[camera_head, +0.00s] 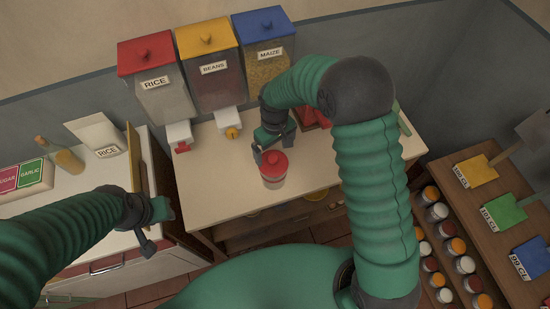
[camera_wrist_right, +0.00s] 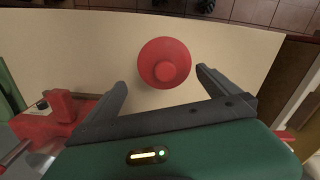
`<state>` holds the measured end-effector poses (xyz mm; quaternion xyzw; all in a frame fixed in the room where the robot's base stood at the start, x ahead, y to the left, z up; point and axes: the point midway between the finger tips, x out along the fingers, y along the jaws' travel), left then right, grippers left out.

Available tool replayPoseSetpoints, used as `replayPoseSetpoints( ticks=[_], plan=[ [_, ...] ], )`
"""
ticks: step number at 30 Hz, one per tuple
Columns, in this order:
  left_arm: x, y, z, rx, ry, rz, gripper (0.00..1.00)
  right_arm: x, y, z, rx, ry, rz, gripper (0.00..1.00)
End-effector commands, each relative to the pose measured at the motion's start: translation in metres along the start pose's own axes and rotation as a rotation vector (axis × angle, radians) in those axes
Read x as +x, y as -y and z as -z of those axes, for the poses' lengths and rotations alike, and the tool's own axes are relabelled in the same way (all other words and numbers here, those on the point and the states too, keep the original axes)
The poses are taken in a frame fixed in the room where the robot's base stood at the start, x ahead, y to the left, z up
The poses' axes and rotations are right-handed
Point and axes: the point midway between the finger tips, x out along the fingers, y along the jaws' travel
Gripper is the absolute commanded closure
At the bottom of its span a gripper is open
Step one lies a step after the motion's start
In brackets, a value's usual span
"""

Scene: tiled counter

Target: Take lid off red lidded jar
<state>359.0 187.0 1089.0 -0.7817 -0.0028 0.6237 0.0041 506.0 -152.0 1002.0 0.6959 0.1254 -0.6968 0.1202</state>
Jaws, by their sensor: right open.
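The red lidded jar (camera_head: 273,172) stands upright on the counter, near its front edge, with its red lid (camera_head: 272,160) on. The lid also shows from above in the right wrist view (camera_wrist_right: 164,63), with a round knob in its middle. My right gripper (camera_head: 270,148) is open and empty, just behind the jar. In the wrist view its two fingers (camera_wrist_right: 160,82) point toward the lid, one on each side, apart from it. My left gripper (camera_head: 157,230) is at the left, away from the jar, and its jaws are not clear.
Rice (camera_head: 157,92), beans (camera_head: 211,75) and maize (camera_head: 264,60) dispensers stand behind the counter (camera_head: 215,190). A red object (camera_wrist_right: 65,115) lies beside my right gripper.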

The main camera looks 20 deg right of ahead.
Motion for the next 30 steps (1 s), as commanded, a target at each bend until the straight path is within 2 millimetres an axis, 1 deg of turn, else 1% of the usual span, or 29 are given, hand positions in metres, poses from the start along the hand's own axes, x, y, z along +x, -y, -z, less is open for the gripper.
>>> replayPoseSetpoints(
  ticks=[1,4,7,10,15,26,27,30],
  plan=[
    [-0.006,0.000,0.001,0.000,0.000,0.000,0.64,0.005,0.002,-0.002,-0.002,0.006,0.001,0.00],
    [-0.015,0.000,0.004,0.000,0.000,0.000,0.64,0.024,0.003,-0.005,-0.002,0.009,0.002,0.00],
    [-0.017,0.000,0.004,-0.001,0.000,0.000,0.64,0.043,0.001,-0.003,-0.001,0.008,0.004,0.00],
    [-0.017,0.000,0.004,-0.001,0.000,0.000,0.64,0.051,-0.002,-0.002,-0.001,0.005,0.005,0.00],
    [-0.016,0.000,0.004,-0.001,0.000,0.000,0.64,0.052,-0.002,-0.003,-0.002,0.004,0.008,0.00],
    [-0.015,0.000,0.004,-0.001,0.000,0.000,0.64,0.054,-0.001,-0.004,0.000,0.011,0.007,0.47],
    [-0.015,0.000,0.004,-0.001,0.000,0.000,0.64,0.054,-0.001,-0.005,0.000,0.011,0.007,0.50],
    [-0.015,0.000,0.004,-0.001,0.000,0.000,0.64,0.054,-0.001,-0.005,0.000,0.012,0.007,0.50]
  ],
)
